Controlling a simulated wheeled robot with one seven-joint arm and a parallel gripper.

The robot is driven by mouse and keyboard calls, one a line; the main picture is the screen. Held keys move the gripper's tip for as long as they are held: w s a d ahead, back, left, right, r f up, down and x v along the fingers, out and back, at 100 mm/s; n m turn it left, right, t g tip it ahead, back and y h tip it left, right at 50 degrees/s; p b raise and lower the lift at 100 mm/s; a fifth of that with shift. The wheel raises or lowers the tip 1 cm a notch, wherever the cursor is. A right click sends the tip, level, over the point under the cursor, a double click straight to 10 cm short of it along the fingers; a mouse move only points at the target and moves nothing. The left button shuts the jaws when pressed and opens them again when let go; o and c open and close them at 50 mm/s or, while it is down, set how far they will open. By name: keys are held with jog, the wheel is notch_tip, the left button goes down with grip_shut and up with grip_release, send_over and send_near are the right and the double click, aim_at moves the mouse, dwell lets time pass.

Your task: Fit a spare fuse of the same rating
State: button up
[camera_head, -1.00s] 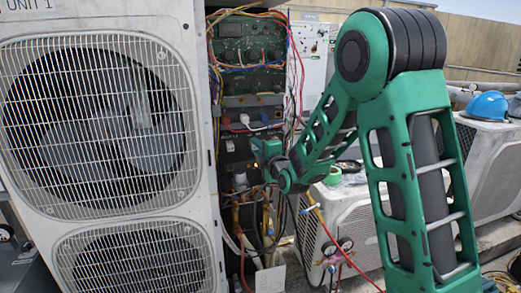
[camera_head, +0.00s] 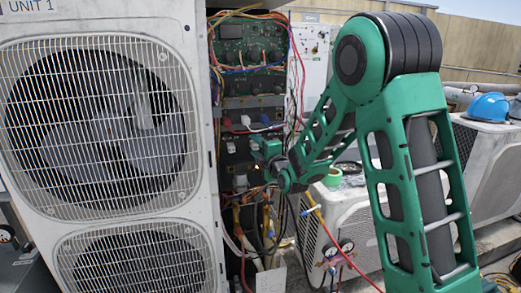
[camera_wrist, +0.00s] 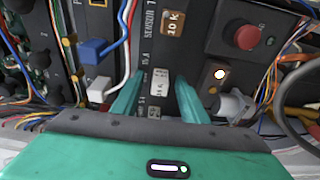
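In the wrist view, my gripper (camera_wrist: 155,88) has its two green fingers apart over a dark panel strip. Between and just beyond the fingertips is a small pale block with a printed label (camera_wrist: 158,82), possibly a fuse; I cannot tell whether a finger touches it. "15 A" is printed on the strip beside it, and another small label lies nearer the palm. A brown "10 K" part (camera_wrist: 173,22) sits farther along, beside "SENSOR" lettering. In the head view, my gripper (camera_head: 262,150) is at the open cabinet of UNIT 1 and its fingertips are too small to make out.
In the head view, hoses and gauges (camera_head: 338,250) hang below right of the cabinet.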

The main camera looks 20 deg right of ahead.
jog(key=shift+s, duration=0.1)
jog(key=s+d, duration=0.2)
jog(key=s, duration=0.8)
jog(key=s+d+f+m+g+h, duration=0.2)
jog(key=s+d+f+m+g, duration=0.25)
jog(key=s+d+m, duration=0.35)
jog(key=s+d+f+m+g+h, duration=0.1)
jog(key=s+d+f+m+g, duration=0.4)
jog(key=s, duration=0.5)
jog(key=s+d+m+g, duration=0.2)
jog(key=s+m+g, duration=0.2)
jog(key=s, duration=0.8)
jog(key=s+d+r+m+g, duration=0.1)
jog(key=s+m+g, duration=0.3)
jog(key=s+m, duration=0.5)
jog(key=s+d, duration=0.1)
jog(key=s, duration=0.3)
jog(key=shift+s+r, duration=0.2)
jog(key=shift+r, duration=0.1)
